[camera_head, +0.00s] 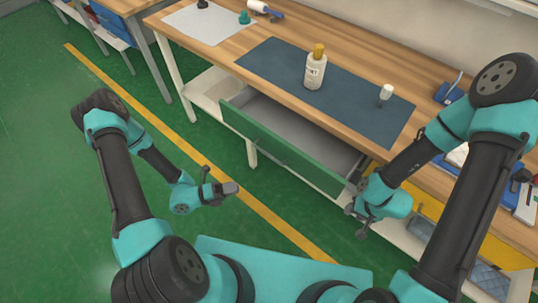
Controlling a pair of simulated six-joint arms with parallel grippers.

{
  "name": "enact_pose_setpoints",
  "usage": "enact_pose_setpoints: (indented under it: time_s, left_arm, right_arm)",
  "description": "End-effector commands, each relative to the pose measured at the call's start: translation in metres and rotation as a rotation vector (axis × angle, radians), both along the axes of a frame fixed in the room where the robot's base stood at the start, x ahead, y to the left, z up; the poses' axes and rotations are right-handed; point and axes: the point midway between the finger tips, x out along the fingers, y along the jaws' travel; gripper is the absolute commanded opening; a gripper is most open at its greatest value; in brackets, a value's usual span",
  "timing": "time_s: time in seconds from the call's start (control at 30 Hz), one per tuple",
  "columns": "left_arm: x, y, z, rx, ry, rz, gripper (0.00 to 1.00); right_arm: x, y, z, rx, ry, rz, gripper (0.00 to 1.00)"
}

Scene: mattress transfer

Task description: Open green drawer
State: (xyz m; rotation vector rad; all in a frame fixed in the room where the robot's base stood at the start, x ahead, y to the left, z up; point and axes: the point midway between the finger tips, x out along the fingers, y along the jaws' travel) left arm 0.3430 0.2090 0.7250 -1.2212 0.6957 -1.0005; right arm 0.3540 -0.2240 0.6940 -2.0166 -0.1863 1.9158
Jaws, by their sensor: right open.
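The green drawer (285,150) is under the workbench and stands pulled out, with its green front apart from the bench and its grey inside (290,122) in view. The inside looks empty where it shows. My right gripper (354,222) is open beside the right end of the drawer front; I cannot tell whether it touches it. My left gripper (222,180) looks open and empty, over the floor in front of the drawer's left part. The drawer's handle is not clearly visible.
On the wooden bench (335,50) lies a dark mat (270,66) with a white bottle (315,70) and a small white-capped item (386,93). A yellow drawer (430,208) is at the right, partly behind my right arm. The green floor at left is clear.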

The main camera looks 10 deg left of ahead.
Motion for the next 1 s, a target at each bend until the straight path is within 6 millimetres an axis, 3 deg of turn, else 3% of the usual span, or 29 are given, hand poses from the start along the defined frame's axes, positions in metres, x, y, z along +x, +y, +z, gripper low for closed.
enact_pose_setpoints:
  time_s: [0.1, 0.3, 0.67, 1.0]
  left_arm:
    - [0.021, 0.021, 0.0, -0.112, 0.063, 0.158, 0.22]
    - [0.031, 0.032, 0.0, -0.173, 0.088, 0.232, 0.22]
    - [0.032, 0.028, 0.001, -0.17, 0.086, 0.226, 0.22]
    - [0.056, -0.001, 0.008, -0.169, 0.085, 0.222, 0.22]
  right_arm:
    - [0.0, 0.0, 0.0, 0.0, 0.0, 0.0, 0.43]
    - [0.0, 0.0, 0.0, 0.0, 0.0, 0.0, 0.43]
    - [0.0, 0.0, 0.0, 0.0, 0.0, 0.0, 0.43]
    - [0.0, 0.0, 0.0, 0.0, 0.0, 0.0, 0.43]
